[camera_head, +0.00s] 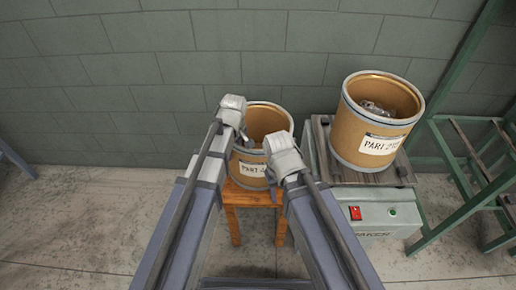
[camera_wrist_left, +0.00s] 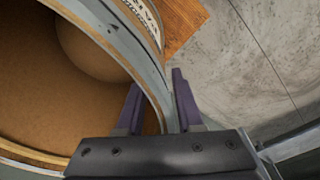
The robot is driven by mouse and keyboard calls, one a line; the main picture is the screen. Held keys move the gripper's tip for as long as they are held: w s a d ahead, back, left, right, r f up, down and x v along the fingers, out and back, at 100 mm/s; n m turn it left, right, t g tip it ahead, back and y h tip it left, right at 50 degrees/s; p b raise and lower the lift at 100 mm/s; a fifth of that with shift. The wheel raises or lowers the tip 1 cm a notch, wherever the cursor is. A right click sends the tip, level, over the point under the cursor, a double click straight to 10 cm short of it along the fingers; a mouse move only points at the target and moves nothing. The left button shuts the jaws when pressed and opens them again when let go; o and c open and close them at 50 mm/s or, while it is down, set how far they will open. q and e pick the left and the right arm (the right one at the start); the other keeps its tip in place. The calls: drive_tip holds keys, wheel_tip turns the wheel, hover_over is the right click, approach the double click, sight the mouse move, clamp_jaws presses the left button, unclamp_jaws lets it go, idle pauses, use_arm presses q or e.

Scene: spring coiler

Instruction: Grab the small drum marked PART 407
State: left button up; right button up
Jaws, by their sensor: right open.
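The small tan drum (camera_head: 263,119) stands open-topped on a wooden stool. Its white label (camera_head: 252,170) starts with "PART"; the rest is hidden behind my right gripper. My left gripper (camera_head: 242,137) is at the drum's left rim. In the left wrist view its two purple fingers (camera_wrist_left: 157,104) stand apart, one inside and one outside the grey rim (camera_wrist_left: 150,80); whether they press on the wall is unclear. My right gripper (camera_head: 271,178) is open at the drum's front right side; its fingers are mostly hidden by the wrist.
A larger drum (camera_head: 352,118), label partly readable as "PART 2..", holds dark contents on a green machine (camera_head: 380,211) with a red switch. The wooden stool (camera_head: 232,196) stands left of it. A green frame (camera_head: 456,150) is at right.

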use_arm(q)
clamp_jaws()
idle(1.2)
